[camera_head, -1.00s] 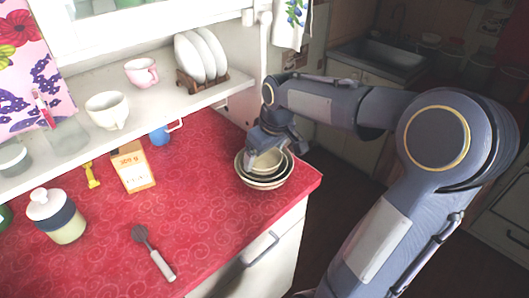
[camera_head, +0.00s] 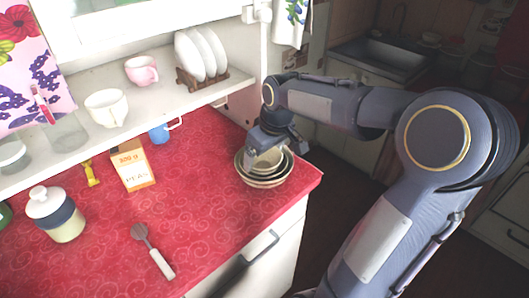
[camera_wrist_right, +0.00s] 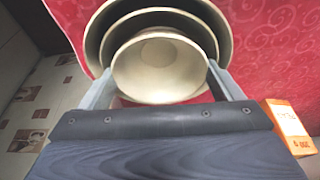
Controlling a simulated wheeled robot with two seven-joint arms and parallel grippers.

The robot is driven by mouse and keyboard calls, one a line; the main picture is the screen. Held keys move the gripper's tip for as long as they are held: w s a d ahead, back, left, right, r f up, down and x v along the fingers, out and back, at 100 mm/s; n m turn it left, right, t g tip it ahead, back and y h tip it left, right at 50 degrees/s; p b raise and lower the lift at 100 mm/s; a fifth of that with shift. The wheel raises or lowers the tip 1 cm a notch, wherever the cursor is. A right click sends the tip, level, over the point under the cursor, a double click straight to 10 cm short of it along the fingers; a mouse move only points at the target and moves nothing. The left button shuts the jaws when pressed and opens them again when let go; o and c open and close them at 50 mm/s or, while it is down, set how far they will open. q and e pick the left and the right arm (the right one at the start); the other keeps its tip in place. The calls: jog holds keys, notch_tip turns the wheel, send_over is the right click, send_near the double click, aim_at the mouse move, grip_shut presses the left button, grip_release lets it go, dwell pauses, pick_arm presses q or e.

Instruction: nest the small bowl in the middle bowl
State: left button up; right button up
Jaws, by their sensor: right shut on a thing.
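The small cream bowl (camera_head: 267,158) is at my right gripper (camera_head: 264,150), over the stacked bowls at the counter's right corner. In the right wrist view the small bowl (camera_wrist_right: 158,68) sits between the two fingers of the gripper (camera_wrist_right: 162,92), which is shut on it. The middle bowl (camera_wrist_right: 150,20) shows as a rim behind it, inside the larger bowl (camera_wrist_right: 135,5). In the head view the larger bowl (camera_head: 264,184) stands on the counter. The small bowl overlaps the middle bowl's opening; I cannot tell whether it touches inside. My left gripper is out of view.
The red counter (camera_head: 205,215) is clear left of the bowls. A peas box (camera_head: 132,167), a blue mug (camera_head: 159,133), a lidded jar (camera_head: 58,216) and a spatula (camera_head: 152,250) stand or lie further left. A shelf (camera_head: 150,105) with cups and plates overhangs the back.

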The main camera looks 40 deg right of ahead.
jog(key=o, duration=0.9)
jog(key=shift+s+f, duration=0.1)
jog(key=shift+f, duration=0.15)
jog(key=v, duration=0.8)
jog(key=shift+r, duration=0.2)
jog(key=s+a+f+m+y, duration=0.1)
jog(key=s+a+f, duration=0.2)
jog(key=s+a, duration=0.2)
jog(key=s+a+f+m+t+y, duration=0.1)
jog(key=s+a+f, duration=0.2)
jog(key=s+a, duration=0.2)
jog(key=s+a+f+t+y, duration=0.1)
jog(key=s+a+f, duration=0.2)
jog(key=s+a, duration=0.2)
jog(key=shift+s+m+y, duration=0.3)
jog(key=shift+s+m, duration=0.05)
jog(key=shift+m, duration=0.05)
